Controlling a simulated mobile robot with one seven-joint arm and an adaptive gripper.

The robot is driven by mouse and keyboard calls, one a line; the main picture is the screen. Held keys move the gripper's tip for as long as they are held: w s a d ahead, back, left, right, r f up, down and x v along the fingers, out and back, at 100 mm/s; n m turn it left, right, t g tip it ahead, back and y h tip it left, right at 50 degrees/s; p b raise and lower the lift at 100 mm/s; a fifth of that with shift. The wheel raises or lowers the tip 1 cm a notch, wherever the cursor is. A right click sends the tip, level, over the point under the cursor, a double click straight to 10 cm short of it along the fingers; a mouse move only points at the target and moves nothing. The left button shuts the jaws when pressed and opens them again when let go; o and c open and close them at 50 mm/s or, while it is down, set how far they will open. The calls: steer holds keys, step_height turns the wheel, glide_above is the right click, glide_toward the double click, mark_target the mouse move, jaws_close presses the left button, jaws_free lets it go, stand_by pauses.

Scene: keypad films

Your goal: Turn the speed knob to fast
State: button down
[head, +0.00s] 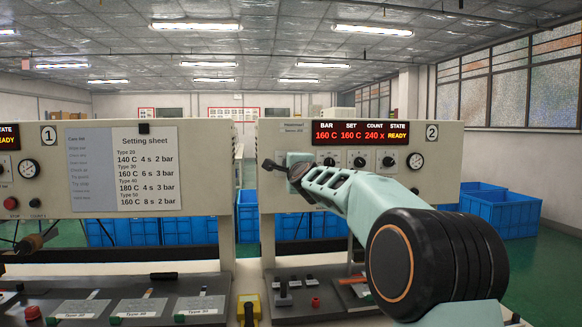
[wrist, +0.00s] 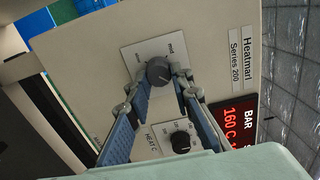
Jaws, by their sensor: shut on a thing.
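The speed knob (wrist: 158,71) is a dark round knob on a pale plate on the front of machine 2. My gripper (wrist: 156,80) is shut on this knob, one finger on each side. The knob's pointer direction is not clear. In the head view my gripper (head: 272,168) is at the left part of the panel and hides the knob.
A second knob (wrist: 181,142), marked HEAT C, sits close beside the gripped one. The red display (head: 362,132) reads 160 C, 160 C, 240 x, READY. More knobs and a gauge (head: 416,161) are to the right. Blue crates (head: 505,210) stand behind.

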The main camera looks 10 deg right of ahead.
steer(key=c, duration=1.7)
jaws_free()
steer(key=shift+s, duration=0.1)
steer(key=shift+s, duration=5.9)
